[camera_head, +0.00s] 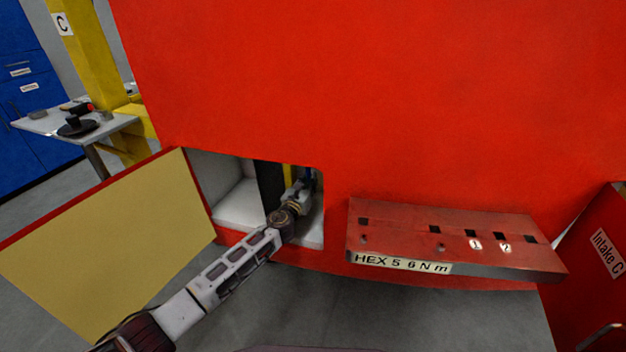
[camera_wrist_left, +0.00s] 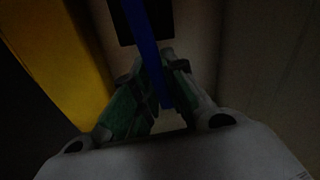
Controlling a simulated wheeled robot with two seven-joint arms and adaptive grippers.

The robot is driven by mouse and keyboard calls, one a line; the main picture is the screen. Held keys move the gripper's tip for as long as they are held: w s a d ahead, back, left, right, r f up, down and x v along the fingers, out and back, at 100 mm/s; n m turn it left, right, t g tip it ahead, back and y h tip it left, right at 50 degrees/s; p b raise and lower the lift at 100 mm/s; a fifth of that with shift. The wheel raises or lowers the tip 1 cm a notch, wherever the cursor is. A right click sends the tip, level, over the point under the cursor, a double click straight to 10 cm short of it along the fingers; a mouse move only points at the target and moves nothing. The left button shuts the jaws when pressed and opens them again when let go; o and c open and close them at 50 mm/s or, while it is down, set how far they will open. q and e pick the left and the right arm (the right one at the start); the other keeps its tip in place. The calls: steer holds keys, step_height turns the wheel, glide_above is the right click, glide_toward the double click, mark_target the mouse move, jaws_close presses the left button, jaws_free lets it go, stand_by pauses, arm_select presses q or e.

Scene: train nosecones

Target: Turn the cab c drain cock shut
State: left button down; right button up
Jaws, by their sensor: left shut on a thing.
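A long blue bar, which looks like the drain cock handle (camera_wrist_left: 142,35), runs down between the fingers in the left wrist view. In the head view a small patch of blue shows at the right inside the open compartment (camera_head: 238,208) in the red nosecone. My left gripper (camera_wrist_left: 158,82) is inside this compartment and is shut on the blue handle. In the head view the left gripper (camera_head: 301,188) is partly hidden by its own wrist. The cock's body is not clearly seen. My right gripper is not in view.
A yellow upright part (camera_wrist_left: 62,60) stands close to the left of the gripper. The compartment's door (camera_head: 110,245) hangs open at the left. A red tool shelf (camera_head: 400,225) marked HEX sticks out at the right. A grey side table (camera_head: 45,122) stands far left.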

arm_select(q)
steer(key=shift+w+a+f+m+p, duration=0.15)
steer(key=shift+a+m+p, duration=0.25)
steer(key=shift+m, duration=0.5)
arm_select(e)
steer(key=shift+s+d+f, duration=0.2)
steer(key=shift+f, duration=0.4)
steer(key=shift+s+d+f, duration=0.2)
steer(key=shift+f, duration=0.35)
arm_select(q)
steer(key=shift+a, duration=0.1)
steer(key=c, duration=1.4)
jaws_free()
steer(key=shift+c, duration=0.2)
steer(key=v, duration=1.2)
